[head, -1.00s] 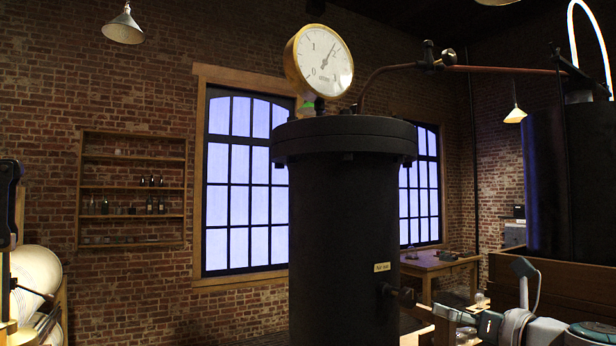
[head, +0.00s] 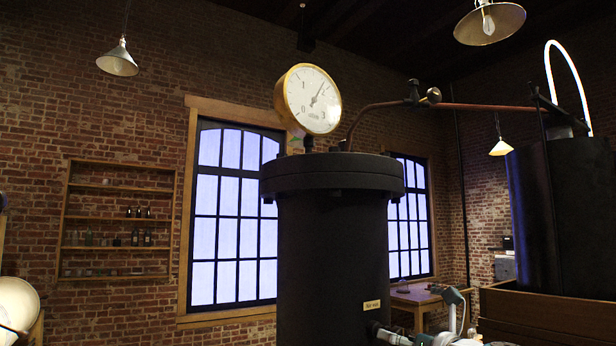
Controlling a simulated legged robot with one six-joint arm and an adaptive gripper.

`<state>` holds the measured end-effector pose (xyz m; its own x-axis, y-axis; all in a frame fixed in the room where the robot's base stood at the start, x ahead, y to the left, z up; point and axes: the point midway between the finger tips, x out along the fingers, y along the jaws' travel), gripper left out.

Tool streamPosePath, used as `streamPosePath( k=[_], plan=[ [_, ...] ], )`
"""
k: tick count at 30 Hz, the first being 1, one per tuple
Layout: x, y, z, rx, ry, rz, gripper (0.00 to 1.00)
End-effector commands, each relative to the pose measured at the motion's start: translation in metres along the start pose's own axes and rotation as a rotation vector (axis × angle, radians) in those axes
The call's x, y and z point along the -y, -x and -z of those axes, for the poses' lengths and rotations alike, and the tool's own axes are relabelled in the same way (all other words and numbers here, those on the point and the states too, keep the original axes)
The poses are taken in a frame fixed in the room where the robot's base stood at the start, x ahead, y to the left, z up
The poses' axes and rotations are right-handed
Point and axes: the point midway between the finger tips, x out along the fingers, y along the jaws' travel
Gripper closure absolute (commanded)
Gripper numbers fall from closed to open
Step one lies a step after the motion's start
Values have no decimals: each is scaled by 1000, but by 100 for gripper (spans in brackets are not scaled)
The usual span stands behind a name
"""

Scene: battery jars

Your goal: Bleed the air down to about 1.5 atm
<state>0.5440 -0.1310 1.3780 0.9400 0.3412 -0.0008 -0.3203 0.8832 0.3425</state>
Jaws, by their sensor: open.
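A black iron cylinder (head: 333,250) with a flanged lid stands in the middle of the head view. A round brass-rimmed gauge (head: 314,99) sits on top, marked 0 to 3. Its needle points up and right, between 1 and 2 and nearer to 2. A small plate (head: 372,305) is fixed low on the cylinder, its lettering too small to read. Just below it a small valve fitting (head: 374,328) juts out to the right. My gripper (head: 392,338) is at the fitting, at the bottom edge, open. The fitting partly hides behind it, and I cannot tell whether they touch.
A copper pipe (head: 490,106) with a cock (head: 432,96) runs from the lid to a dark tank (head: 560,205) in a wooden case (head: 545,312) at right. A wooden table (head: 415,297) stands behind. Shelves (head: 118,220) and windows line the brick wall.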

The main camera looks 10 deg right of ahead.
Motion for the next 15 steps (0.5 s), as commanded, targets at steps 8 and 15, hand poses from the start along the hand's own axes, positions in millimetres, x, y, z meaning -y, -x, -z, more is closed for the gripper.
streamPosePath(
  k=[8,15],
  plan=[
    [0,0,0,0,0,0,62],
    [0,0,0,0,2,0,93]
  ],
)
